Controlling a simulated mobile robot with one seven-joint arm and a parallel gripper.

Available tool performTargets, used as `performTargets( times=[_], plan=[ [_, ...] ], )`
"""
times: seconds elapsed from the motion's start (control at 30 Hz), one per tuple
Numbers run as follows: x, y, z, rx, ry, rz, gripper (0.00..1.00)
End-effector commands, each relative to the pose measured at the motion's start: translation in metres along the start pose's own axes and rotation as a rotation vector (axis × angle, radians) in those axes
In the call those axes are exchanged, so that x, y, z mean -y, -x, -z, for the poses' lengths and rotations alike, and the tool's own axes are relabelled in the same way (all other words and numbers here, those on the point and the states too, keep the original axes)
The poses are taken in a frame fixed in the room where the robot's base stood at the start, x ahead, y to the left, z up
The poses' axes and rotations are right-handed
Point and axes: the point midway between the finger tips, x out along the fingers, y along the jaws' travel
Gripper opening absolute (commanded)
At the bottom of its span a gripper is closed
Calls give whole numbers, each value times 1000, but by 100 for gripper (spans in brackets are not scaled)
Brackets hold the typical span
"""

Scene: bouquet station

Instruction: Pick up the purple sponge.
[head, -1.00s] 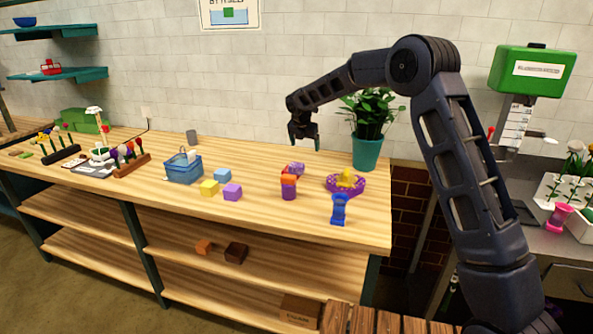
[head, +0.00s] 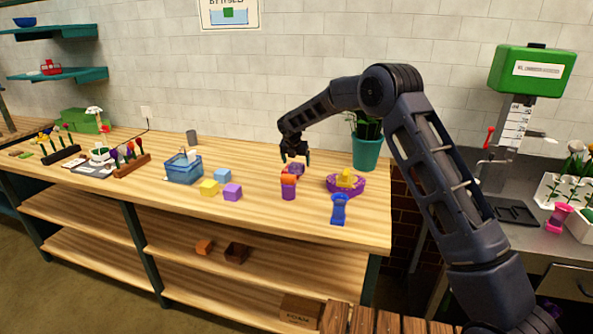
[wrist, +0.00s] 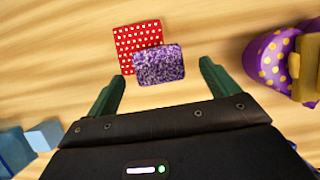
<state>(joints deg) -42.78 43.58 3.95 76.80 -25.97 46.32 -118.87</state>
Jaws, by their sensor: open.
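The purple sponge (wrist: 158,66) is a speckled purple block, seen in the wrist view just beyond the fingertips and roughly centred between them. It overlaps the lower right of a red block with white dots (wrist: 134,40) in that view. My gripper (wrist: 163,82) is open, with one green finger to each side and nothing between them. In the head view my gripper (head: 295,160) points down just above a small purple item (head: 298,168), which seems to be the sponge, partly hidden by the gripper and an orange piece (head: 288,179).
A purple boat-like toy with yellow dots (wrist: 268,56) is to the right. A purple cup-like piece (head: 289,193) and a blue one (head: 339,210) stand nearer the front edge. Coloured cubes (head: 222,175) and a blue basket (head: 184,170) are to the left. A potted plant (head: 367,152) stands behind.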

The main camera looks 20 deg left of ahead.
Motion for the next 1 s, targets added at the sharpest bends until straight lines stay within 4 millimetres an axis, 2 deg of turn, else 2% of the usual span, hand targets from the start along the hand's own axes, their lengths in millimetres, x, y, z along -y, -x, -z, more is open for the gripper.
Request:
performTargets(
  times=[0.2, 0.3, 0.53, 0.77, 0.87, 1.0],
  plan=[
    [-3, -30, -1, 0, 1, 1, 87],
    [-3, -39, 0, -1, 0, 0, 87],
    [-2, -40, -1, 0, 0, 0, 87],
    [-2, -40, -1, 0, 0, 0, 42],
    [-2, -40, -1, 0, 0, 0, 36],
    [-2, -40, -1, 0, 0, 0, 36]
  ],
)
